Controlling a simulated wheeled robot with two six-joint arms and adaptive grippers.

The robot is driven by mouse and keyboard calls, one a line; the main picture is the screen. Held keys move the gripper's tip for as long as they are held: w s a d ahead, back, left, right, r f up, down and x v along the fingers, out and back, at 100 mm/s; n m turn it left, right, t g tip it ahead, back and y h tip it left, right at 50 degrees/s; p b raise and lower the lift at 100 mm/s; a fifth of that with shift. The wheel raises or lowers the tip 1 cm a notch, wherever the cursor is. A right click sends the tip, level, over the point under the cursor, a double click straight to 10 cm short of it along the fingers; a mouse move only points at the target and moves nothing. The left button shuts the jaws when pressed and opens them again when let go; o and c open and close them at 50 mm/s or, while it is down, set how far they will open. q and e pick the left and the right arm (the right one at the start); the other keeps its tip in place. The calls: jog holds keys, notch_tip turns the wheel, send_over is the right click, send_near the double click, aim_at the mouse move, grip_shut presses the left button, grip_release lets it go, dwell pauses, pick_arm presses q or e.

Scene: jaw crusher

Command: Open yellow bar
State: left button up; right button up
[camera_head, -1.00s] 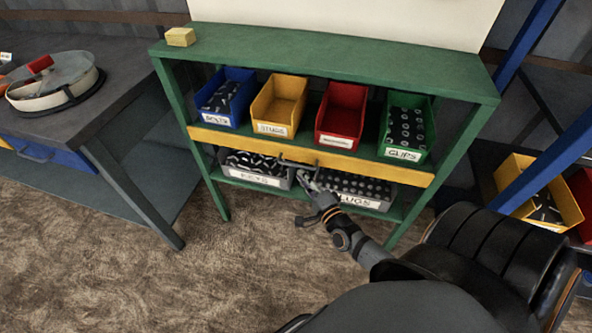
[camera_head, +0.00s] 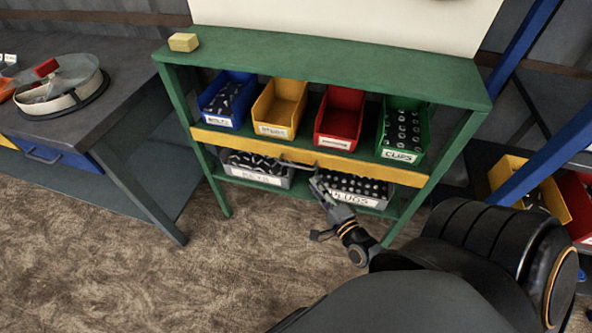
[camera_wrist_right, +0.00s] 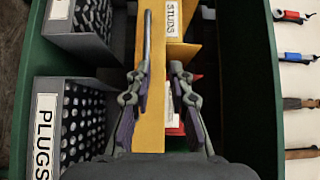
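The yellow bar (camera_head: 237,142) runs across the front of the green shelf unit (camera_head: 330,62), below the row of upper bins. A thin grey handle (camera_head: 296,164) is on its front; it also shows in the right wrist view (camera_wrist_right: 147,38). My right gripper (camera_head: 316,180) is at the bar's front, close to the handle's right end. In the right wrist view my right gripper (camera_wrist_right: 156,76) has its fingers apart, with the yellow bar (camera_wrist_right: 152,128) showing between them and the handle reaching close to the left fingertip. Contact cannot be told. My left gripper is not in view.
Blue (camera_head: 228,97), yellow (camera_head: 277,105), red (camera_head: 340,115) and green (camera_head: 403,130) bins stand above the bar. Grey bins of keys (camera_head: 256,178) and plugs (camera_head: 352,197) sit below it. A dark workbench (camera_head: 100,128) stands left. A blue post (camera_head: 548,163) stands right.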

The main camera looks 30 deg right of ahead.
dwell(0.4)
jog(key=s+a, duration=0.1)
jog(key=s, duration=1.1)
jog(key=shift+o, duration=0.2)
jog(key=shift+f, duration=0.1)
